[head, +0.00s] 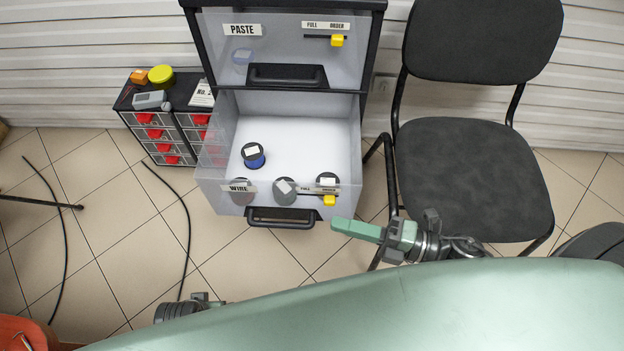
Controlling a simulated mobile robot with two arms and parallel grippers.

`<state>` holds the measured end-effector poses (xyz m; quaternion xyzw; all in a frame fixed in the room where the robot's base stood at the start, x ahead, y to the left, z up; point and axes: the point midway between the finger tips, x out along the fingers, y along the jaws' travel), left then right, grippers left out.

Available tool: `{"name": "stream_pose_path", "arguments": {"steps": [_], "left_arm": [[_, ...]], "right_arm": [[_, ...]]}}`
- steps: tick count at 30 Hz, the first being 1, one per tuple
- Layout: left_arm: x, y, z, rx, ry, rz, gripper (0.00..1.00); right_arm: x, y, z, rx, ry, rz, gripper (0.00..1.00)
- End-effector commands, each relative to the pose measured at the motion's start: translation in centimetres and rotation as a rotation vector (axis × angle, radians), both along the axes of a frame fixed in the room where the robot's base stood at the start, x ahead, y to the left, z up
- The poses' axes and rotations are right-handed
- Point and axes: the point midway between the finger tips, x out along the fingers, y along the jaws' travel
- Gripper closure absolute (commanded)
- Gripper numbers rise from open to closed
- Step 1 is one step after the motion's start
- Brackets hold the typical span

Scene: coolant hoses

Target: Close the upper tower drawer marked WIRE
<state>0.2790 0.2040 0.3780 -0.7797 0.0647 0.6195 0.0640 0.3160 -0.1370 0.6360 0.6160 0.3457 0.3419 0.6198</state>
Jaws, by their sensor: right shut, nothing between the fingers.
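The drawer marked WIRE (225,206) is pulled out of the dark-framed tower (194,36). It has clear walls, a white floor and a black handle (281,222) on its front. Inside are a blue and black spool (253,158) and several dark spools along the front. The drawer marked PASTE (282,50) is above and behind it. My right gripper (334,226) is shut and empty, with green fingers pointing left, just right of the WIRE drawer's front corner; whether it touches cannot be told. Part of my left arm shows at the bottom; its fingers are not visible.
A black chair (470,170) stands close right of the tower. A small cabinet with red-handled drawers (160,140) stands to the left, with a yellow tin (161,75) on top. Black hoses (188,225) lie on the tiled floor at left. Floor in front of the drawer is clear.

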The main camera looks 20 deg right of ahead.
Motion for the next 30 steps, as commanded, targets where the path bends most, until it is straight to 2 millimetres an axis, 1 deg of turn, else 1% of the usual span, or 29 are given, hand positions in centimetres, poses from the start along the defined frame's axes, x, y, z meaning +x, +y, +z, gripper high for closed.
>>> {"name": "stream_pose_path", "arguments": {"steps": [5,12,14,15,18,21,25,30], "left_arm": [[0.0,-0.1,0.0,-0.001,0.000,0.000,0.21],[-0.1,0.0,-0.2,-0.001,0.002,0.000,0.21],[-0.1,0.0,-0.3,0.000,0.003,0.000,0.21],[-0.2,0.0,-0.5,0.000,0.004,0.000,0.21],[0.0,-0.1,0.1,-0.001,-0.001,0.000,0.21],[0.3,-0.1,0.5,-0.002,-0.007,0.000,0.21],[0.3,-0.2,0.8,-0.002,-0.006,0.000,0.21],[0.1,-0.1,0.9,-0.002,-0.002,0.001,0.21]], "right_arm": [[1.7,2.5,0.1,0.005,-0.004,-0.001,1.00],[4.5,7.0,0.2,0.005,-0.003,-0.003,1.00],[5.1,7.9,0.2,0.005,-0.004,-0.003,1.00],[5.7,8.0,0.1,0.002,-0.005,-0.004,1.00],[7.2,7.2,0.0,0.000,-0.004,-0.005,1.00],[8.2,6.9,0.0,0.001,-0.003,-0.005,1.00],[8.7,6.7,0.0,0.002,0.000,-0.004,1.00],[8.9,6.7,0.0,0.002,0.000,-0.004,1.00]]}}
